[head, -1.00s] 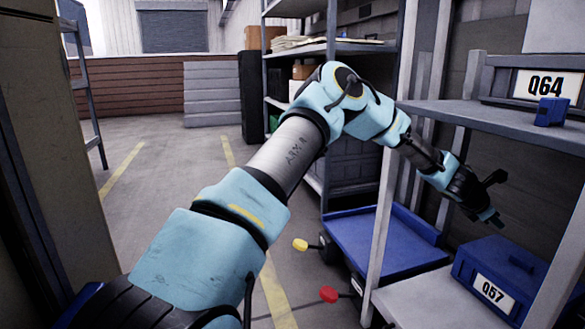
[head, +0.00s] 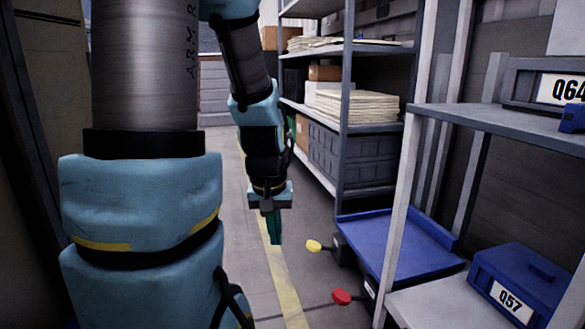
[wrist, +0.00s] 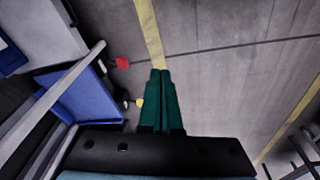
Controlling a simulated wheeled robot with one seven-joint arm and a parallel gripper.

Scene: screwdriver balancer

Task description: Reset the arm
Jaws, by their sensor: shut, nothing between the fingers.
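My arm is blue and grey and fills the left half of the head view, folded with its forearm hanging down. My gripper (head: 274,228) points down over the aisle floor, left of the shelves. In the wrist view its two green fingers (wrist: 161,75) lie side by side, shut and empty. Below them is only bare floor with a yellow line (wrist: 149,30).
A blue cart (head: 395,245) with a yellow knob (head: 314,246) and a red knob (head: 341,297) stands right of the gripper. A shelf (head: 440,305) holds a blue Q57 box (head: 520,280). A rear shelf holds paper stacks (head: 355,107) and a grey crate (head: 350,157). The aisle is clear.

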